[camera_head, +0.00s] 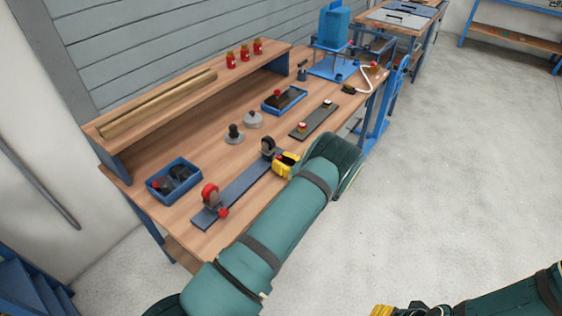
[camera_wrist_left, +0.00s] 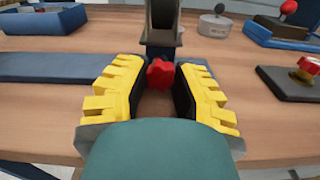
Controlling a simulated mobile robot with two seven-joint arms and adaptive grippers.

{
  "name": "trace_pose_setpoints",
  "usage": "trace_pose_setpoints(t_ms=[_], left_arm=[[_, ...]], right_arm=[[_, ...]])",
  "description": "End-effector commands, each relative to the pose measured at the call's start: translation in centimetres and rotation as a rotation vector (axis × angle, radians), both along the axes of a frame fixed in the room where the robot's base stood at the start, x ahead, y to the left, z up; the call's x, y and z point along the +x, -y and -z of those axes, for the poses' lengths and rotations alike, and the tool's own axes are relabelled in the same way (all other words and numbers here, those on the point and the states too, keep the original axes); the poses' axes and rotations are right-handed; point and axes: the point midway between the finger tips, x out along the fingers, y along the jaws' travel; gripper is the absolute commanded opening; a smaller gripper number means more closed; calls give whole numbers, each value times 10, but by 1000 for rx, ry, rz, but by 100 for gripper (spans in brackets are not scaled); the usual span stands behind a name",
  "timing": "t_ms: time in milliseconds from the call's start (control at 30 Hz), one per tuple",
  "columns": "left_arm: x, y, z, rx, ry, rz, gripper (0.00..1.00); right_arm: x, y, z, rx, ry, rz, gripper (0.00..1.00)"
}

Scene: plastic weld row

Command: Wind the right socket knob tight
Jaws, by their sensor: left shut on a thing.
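A long dark blue rail (camera_head: 240,190) lies along the front of the workbench and has an upright socket at each end. The right socket (camera_head: 268,147) is dark; in the left wrist view it stands straight ahead, its top cut off. Its red knob (camera_wrist_left: 160,73) sits between the yellow fingers of my left gripper (camera_head: 287,163), which is shut on it. In the head view the gripper hides this knob. The left socket (camera_head: 210,195) has a red top and a red knob (camera_head: 222,212) low at its front. My right gripper (camera_head: 383,311) shows only partly at the bottom edge.
A blue tray (camera_head: 152,194) with dark parts stands left of the rail. Grey round pieces (camera_head: 253,120), another blue tray (camera_head: 268,106) and a dark plate with red knobs (camera_head: 314,121) lie behind and to the right. A raised shelf (camera_head: 200,99) runs along the back.

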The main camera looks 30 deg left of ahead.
Motion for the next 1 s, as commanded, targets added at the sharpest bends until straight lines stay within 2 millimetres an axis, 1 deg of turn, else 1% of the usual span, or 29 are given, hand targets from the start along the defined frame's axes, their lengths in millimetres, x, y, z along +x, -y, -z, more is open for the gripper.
trace_pose_setpoints(t_ms=[33, 200, 233, 267, 300, 333, 633, 733, 867, 1000], left_arm=[[2, -2, -5, 7, 7, 1, 0], [2, -2, -5, 8, 8, 1, 0], [2, -2, -5, 8, 8, 1, 32], [2, -2, -5, 8, 8, 2, 42], [2, -2, -5, 8, 8, 2, 56], [2, -2, -5, 7, 7, 2, 60], [1, 0, -2, 4, 3, 1, 60], [1, 6, -2, 3, 3, 2, 60], [0, 25, -2, 2, 2, 4, 60], [-2, 53, -2, 3, 4, 4, 60]], right_arm=[[0, 0, 0, 0, 0, 0, 47], [0, 0, 0, 0, 0, 0, 47], [0, 0, 0, 0, 0, 0, 47], [0, 0, 0, 0, 0, 0, 47], [0, 0, 0, 0, 0, 0, 47], [0, 0, 0, 0, 0, 0, 47], [0, 0, 0, 0, 0, 0, 47], [0, 0, 0, 0, 0, 0, 47], [0, 0, 0, 0, 0, 0, 47], [0, 0, 0, 0, 0, 0, 47]])
